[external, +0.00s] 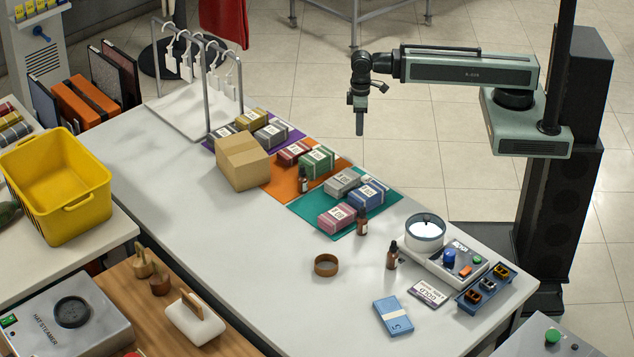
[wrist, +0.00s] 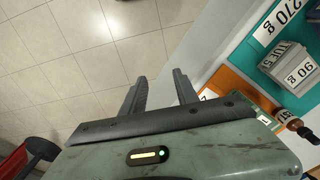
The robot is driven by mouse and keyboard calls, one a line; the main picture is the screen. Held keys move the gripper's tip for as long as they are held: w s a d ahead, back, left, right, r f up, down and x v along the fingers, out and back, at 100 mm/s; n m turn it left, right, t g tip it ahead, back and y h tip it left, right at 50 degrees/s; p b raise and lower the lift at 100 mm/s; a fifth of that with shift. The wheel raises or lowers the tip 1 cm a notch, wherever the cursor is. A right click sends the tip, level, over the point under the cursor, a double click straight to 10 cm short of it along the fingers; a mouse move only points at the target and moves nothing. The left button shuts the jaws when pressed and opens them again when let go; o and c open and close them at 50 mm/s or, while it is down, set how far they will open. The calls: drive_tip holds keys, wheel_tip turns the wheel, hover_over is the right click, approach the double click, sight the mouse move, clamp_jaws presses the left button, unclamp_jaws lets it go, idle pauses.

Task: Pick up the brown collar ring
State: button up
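The brown collar ring (external: 326,265) lies flat on the white table, in its front middle part, in the external view. It is not visible in the wrist view. My gripper (external: 359,130) hangs in the air beyond the table's far edge, well away from the ring, pointing down. In the wrist view my gripper (wrist: 161,88) shows two dark fingers apart with nothing between them, above the tiled floor and the table's edge.
Small dark bottles (external: 362,221) stand near the ring, another bottle (external: 392,255) to its right. Boxed packs lie on the teal mat (external: 391,201) and orange mat (external: 275,192). A cardboard box (external: 242,163) stands further left.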

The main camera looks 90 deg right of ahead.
drive_tip(key=o, duration=1.1)
